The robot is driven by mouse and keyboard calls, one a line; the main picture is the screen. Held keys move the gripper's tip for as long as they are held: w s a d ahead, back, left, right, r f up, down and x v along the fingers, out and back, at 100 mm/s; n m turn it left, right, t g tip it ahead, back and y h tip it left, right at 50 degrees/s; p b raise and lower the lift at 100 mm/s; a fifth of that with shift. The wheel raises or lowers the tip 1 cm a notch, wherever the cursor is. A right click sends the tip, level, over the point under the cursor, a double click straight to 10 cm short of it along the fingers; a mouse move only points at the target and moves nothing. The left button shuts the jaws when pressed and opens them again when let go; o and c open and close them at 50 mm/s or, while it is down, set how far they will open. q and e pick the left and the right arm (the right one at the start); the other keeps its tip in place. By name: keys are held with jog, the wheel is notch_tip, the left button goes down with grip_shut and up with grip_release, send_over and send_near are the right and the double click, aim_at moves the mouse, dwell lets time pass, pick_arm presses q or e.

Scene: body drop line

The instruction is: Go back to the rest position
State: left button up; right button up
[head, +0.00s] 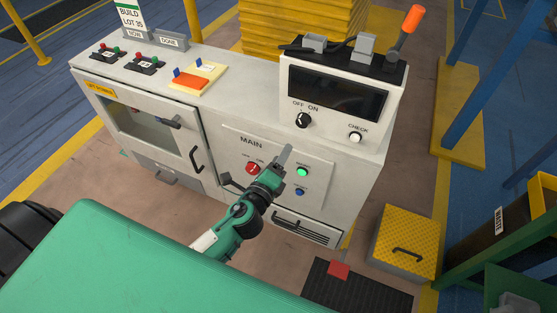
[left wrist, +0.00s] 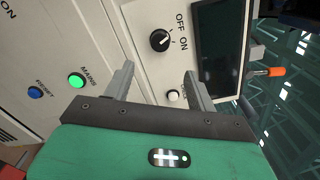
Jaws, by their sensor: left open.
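My left gripper (head: 284,158) is in front of the MAIN panel (head: 235,135) of the pale control cabinet. It is open and empty; in the left wrist view its two fingers (left wrist: 160,85) stand well apart with nothing between them. The green MAINS button (head: 302,172) looks lit, just right of the gripper in the head view. The blue RESET button (head: 299,192) is below it. The red switch (head: 253,168) is left of the gripper. The OFF/ON knob (head: 303,120) and white CHECK button (head: 355,137) are above, under a dark screen (head: 334,93). My right gripper is out of view.
The cabinet (head: 222,103) has a windowed door with a handle (head: 196,155) at left. A yellow-topped box (head: 408,240) stands on the floor at right, near a dark mat (head: 345,290). Floor shows between mat and cabinet.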

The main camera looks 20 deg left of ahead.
pick_arm(q)
jog(key=shift+s, duration=0.1)
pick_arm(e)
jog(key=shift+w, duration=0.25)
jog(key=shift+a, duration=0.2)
pick_arm(q)
notch_tip(320, 180, down, 21)
jog(key=s+a+n+g+p, duration=0.2)
jog(key=s+a+n+g, duration=0.1)
jog(key=n+g, duration=0.2)
jog(key=s+a+f+n+g, duration=0.1)
jog(key=s+f+n+g, duration=0.15)
jog(key=s+f, duration=0.4)
jog(key=s+a+f+n+g, duration=0.1)
jog(key=s+f+n+g, duration=0.2)
jog(key=f, duration=0.7)
jog(key=s+f+n+g+p, duration=0.1)
jog(key=s+f+n+g, duration=0.2)
jog(key=s, duration=1.3)
jog(key=s+a+f+n+g+p, duration=0.1)
jog(key=s+f+n+g, duration=0.2)
jog(key=s+f+n, duration=0.4)
jog(key=s+f, duration=0.6)
jog(key=s, duration=0.3)
jog(key=shift+a+y, duration=0.2)
jog(key=shift+y, duration=0.1)
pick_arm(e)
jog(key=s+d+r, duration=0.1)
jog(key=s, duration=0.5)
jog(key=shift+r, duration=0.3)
